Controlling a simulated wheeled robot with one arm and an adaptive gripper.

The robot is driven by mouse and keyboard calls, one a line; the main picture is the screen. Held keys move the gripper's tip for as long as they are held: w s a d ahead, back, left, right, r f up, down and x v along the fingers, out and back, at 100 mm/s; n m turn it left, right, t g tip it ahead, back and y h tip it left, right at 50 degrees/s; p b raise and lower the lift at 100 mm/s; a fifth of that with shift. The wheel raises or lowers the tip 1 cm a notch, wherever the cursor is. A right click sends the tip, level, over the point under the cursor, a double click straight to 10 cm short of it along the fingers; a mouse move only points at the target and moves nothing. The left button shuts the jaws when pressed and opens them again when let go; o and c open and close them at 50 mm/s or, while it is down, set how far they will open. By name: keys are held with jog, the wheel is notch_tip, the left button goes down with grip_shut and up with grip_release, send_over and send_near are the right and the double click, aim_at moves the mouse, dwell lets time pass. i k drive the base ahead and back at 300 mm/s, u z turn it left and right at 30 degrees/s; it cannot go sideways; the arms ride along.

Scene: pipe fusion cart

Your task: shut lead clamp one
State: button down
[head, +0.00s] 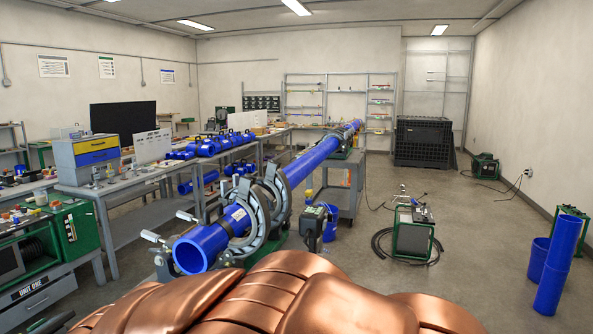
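A blue pipe (312,157) runs from the front of the cart back toward the far shelves. Its open near end (190,256) faces me. Grey ring clamps sit around the pipe near this end: a nearer one (262,224) and a farther one (284,192). I cannot tell which is lead clamp one, nor whether either is fully shut. Screw handles (152,237) stick out to the left of the nearer clamp. My gripper is not in view. Copper-coloured parts in the foreground hide the lower front of the cart.
Workbenches (130,190) with blue fittings (205,146) line the left. A green-framed unit (412,232) with a black hose stands on the floor at right. Upright blue pipes (558,265) stand at far right. The floor (470,250) between them is clear.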

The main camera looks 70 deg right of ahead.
aim_at(275, 178)
jog(key=k, duration=0.4)
jog(key=z, duration=1)
jog(key=i, duration=0.5)
